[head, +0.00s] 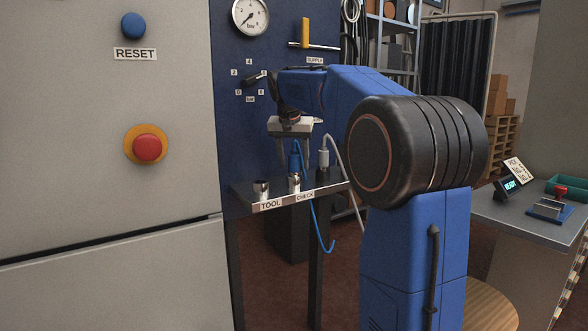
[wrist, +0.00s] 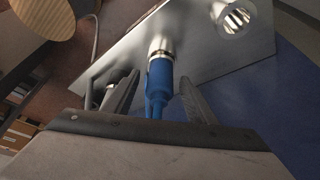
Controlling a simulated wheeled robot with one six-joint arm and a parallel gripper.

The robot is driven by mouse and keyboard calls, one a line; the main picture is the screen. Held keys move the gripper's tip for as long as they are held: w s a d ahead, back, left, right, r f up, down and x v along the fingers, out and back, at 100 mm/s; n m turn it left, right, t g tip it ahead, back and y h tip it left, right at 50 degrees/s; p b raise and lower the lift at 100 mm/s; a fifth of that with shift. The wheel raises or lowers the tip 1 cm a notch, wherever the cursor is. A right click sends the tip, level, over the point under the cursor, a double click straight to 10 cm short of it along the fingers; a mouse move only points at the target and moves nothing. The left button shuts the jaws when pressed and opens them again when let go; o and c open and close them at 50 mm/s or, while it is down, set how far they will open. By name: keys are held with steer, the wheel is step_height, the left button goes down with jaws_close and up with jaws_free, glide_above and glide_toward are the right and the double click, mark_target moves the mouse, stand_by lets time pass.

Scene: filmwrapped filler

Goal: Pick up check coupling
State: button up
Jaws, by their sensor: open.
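The blue coupling (head: 295,161) stands upright at the silver socket (head: 294,182) by the CHECK label on the small metal shelf (head: 330,188). In the wrist view the blue coupling (wrist: 160,78) has a silver collar at the shelf plate. My gripper (head: 294,157) is above the shelf, pointing down. In the wrist view my gripper (wrist: 160,78) is open, with one finger on each side of the blue coupling. A gap shows at the right finger; contact on the left is hard to tell.
An empty silver socket (head: 261,188) stands by the TOOL label. A grey coupling (head: 323,158) with a grey hose stands close on the right. A blue hose (head: 323,238) loops below the shelf. The blue panel (head: 232,130) with a gauge (head: 250,16) rises behind.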

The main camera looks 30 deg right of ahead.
steer(key=c, duration=1.2)
steer(key=shift+r, duration=0.1)
